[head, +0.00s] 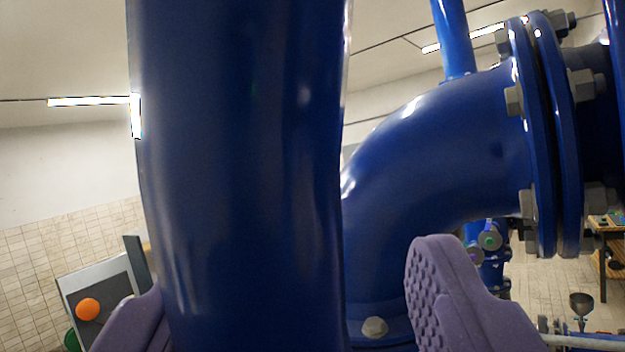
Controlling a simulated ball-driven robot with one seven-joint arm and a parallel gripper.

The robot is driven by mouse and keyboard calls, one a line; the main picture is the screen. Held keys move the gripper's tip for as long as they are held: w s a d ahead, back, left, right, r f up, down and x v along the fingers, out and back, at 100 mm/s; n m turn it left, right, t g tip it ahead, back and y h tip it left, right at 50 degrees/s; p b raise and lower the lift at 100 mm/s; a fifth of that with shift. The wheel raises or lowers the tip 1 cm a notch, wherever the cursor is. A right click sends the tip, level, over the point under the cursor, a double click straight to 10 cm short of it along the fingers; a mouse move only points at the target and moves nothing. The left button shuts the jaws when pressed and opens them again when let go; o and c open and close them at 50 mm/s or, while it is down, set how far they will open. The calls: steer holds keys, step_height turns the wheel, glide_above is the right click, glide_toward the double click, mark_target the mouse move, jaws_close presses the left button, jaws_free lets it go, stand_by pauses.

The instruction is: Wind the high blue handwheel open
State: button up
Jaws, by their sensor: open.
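My gripper (297,268) shows as two purple fingers, spread wide apart at the bottom of the head view. The right finger has a studded pad. The left finger is partly out of frame, and its inner edge meets a thick, slightly curved blue bar (245,170). This bar fills the centre-left from top to bottom, very close to the camera, and lies between the fingers in the picture. I cannot tell whether it is the handwheel's rim or a pipe, or whether the fingers touch it. No whole handwheel, hub or spokes can be made out.
A large blue pipe elbow (430,150) with a bolted flange (545,130) stands at right behind the bar. A grey panel with an orange button (88,309) is at lower left. Small valves (489,240) and a wooden table (607,222) are farther back.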

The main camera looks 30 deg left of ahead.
steer(key=shift+w+a+r, duration=0.3)
steer(key=shift+w+a, duration=0.05)
steer(key=shift+a, duration=0.05)
steer(key=shift+s+a, duration=0.1)
steer(key=shift+s+d, duration=0.15)
steer(key=shift+d, duration=0.05)
steer(key=shift+w, duration=0.2)
steer(key=c, duration=0.5)
steer(key=shift+a, duration=0.1)
jaws_close()
steer(key=d+f+n+g+h+b, duration=0.1)
steer(key=d+f+n+g+b, duration=0.2)
steer(key=f, duration=0.6)
steer(key=d+f+n+g+h+b, duration=0.1)
steer(key=d+f+n+g+b, duration=0.2)
steer(key=d+f+n+b, duration=0.3)
step_height(320, 180, down, 4)
steer(key=shift+d+f+n+g+b, duration=0.15)
steer(key=shift+f+n+g+b, duration=0.2)
steer(key=shift+n+b, duration=0.8)
